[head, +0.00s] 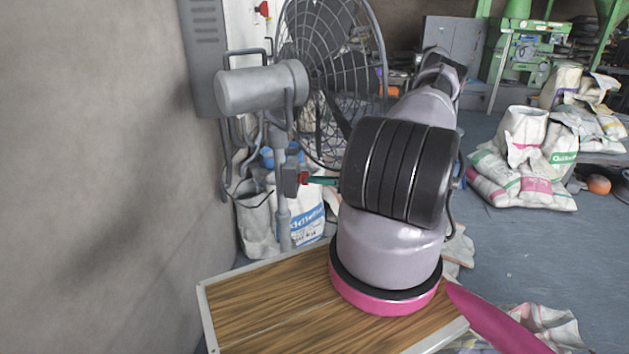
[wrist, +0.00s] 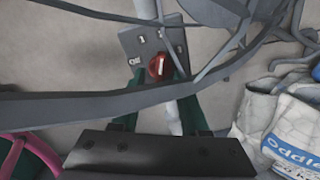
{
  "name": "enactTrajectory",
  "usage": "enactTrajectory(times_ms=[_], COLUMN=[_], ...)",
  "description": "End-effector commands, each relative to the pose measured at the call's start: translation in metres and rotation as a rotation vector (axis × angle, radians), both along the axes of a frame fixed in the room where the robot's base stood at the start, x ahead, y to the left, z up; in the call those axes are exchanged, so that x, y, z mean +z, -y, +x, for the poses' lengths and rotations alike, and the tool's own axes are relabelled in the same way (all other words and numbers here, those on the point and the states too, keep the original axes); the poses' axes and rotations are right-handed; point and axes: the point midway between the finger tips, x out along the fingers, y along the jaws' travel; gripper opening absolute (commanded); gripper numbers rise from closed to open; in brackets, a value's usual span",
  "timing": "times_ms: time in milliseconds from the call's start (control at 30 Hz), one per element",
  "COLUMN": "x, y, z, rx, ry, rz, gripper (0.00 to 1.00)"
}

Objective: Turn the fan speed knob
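The pedestal fan has a grey motor (head: 262,87) and a round wire cage (head: 335,60). Its grey control box (head: 291,181) sits on the fan's post. A red knob (head: 303,178) is on the side of the box facing my gripper (head: 316,181). In the wrist view the knob (wrist: 160,67) has a light pointer mark, and the box face (wrist: 152,45) carries printed marks around it. My gripper's two green fingers (wrist: 162,78) flank the knob and look spread, with their tips close to its sides. Fan parts cross in front of them, so contact is hard to tell.
The cage wires and a thick grey bar (wrist: 70,105) pass close to my gripper. White sacks (head: 305,222) stand behind the fan post. A wooden tabletop (head: 265,315) lies below my arm. A wall (head: 90,180) is at left. More sacks (head: 525,160) and green machinery (head: 520,55) are at right.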

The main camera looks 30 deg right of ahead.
Motion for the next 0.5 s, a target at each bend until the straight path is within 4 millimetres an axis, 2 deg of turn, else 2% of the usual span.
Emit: enactTrajectory(times_ms=[33,100,500], x=[0.0001,0.0001,0.0000], y=[0.0002,0.0002,0.0006], z=[0.0001,0.0000,-0.0002], rx=[0.000,0.000,-0.001], ry=[0.000,0.000,0.034], rz=[0.000,0.000,-0.023], gripper=[0.26,0.00,0.00])
